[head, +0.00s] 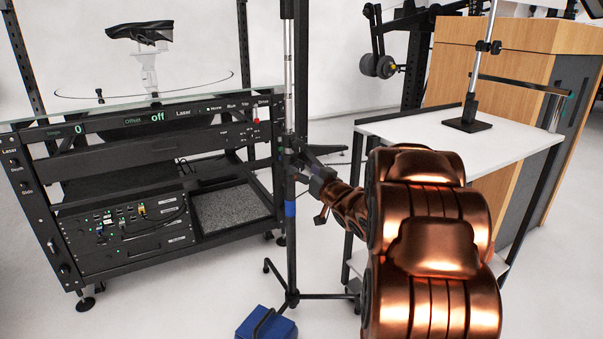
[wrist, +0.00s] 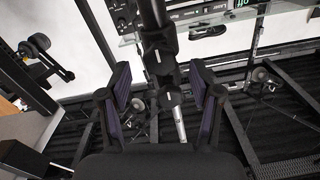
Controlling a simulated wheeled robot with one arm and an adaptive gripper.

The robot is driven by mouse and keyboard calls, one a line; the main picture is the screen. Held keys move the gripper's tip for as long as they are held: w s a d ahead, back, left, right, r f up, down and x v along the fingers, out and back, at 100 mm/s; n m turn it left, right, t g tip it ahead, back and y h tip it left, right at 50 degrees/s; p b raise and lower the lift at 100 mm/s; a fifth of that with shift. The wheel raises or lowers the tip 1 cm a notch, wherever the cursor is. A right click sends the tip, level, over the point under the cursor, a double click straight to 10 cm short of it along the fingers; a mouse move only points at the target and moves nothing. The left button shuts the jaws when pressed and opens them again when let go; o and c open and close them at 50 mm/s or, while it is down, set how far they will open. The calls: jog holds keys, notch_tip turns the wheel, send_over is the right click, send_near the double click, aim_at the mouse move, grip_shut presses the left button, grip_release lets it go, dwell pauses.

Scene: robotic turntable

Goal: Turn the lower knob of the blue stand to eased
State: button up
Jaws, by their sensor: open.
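The stand is a tall dark pole (head: 291,245) with a blue band, standing on splayed legs. In the wrist view its pole (wrist: 179,123) runs between my fingers, with a dark collar or clamp (wrist: 159,48) on it. A smaller dark fitting (wrist: 170,97) sits further along the pole, between the fingers. I cannot tell which fitting is the lower knob, nor its setting. My gripper (wrist: 163,84) is open, its purple-padded fingers on either side of the pole with gaps. In the head view my gripper (head: 311,172) is close beside the pole, above the blue band.
A black equipment rack (head: 130,245) with a glass top and display stands left, close behind the pole. A white-topped table (head: 405,128) with a small rod stand (head: 468,122) is at right. A blue block (head: 266,324) lies on the floor at the stand's foot.

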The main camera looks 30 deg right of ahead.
aim_at(297, 166)
jog(key=shift+w+d+b, duration=0.1)
jog(key=shift+w+b, duration=0.2)
jog(key=shift+w, duration=0.95)
jog(key=shift+c, duration=0.3)
jog(key=c, duration=1.1)
